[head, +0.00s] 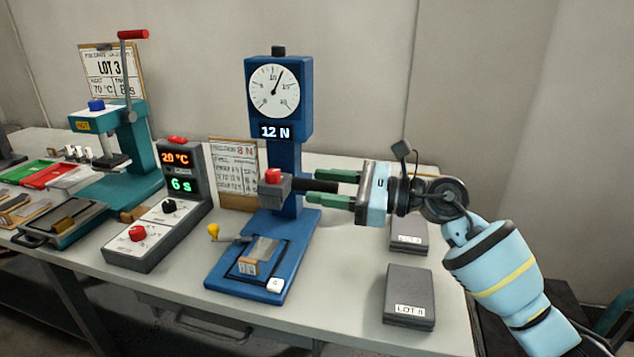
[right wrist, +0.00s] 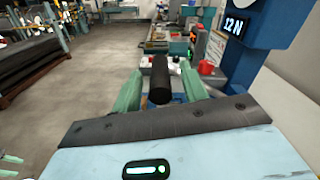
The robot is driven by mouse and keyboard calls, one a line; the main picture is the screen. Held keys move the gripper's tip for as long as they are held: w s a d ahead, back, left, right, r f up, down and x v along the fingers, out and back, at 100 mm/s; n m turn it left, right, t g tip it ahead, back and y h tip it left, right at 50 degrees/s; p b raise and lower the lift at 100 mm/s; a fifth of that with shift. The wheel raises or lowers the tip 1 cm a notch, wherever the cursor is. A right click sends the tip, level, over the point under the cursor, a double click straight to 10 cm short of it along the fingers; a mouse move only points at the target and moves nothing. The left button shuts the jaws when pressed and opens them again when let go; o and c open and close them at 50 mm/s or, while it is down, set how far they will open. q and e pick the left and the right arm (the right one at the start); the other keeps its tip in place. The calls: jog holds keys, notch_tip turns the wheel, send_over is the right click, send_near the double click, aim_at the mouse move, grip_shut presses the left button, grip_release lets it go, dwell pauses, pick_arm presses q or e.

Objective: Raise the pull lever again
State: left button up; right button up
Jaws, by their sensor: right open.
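The blue force tester (head: 283,150) stands upright on the bench, with a round dial and a display reading 12 N. A black bar-like handle (head: 314,185), seemingly the pull lever, sticks out to the right from its grey block with a red knob on top. The handle also shows in the right wrist view (right wrist: 160,82). My right gripper (head: 312,187) is open, with its green fingers on either side of the handle's outer end. In the right wrist view (right wrist: 160,88) the handle lies between the fingers, with gaps visible.
A grey control box (head: 160,225) reading 20 °C and 6 s stands left of the tester. A teal press (head: 130,150) with a red-handled lever is further left. Grey lot boxes (head: 409,281) lie at the right. A yellow-knobbed crank (head: 213,231) is low on the tester.

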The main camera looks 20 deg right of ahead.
jog(key=shift+x, duration=0.95)
grip_shut()
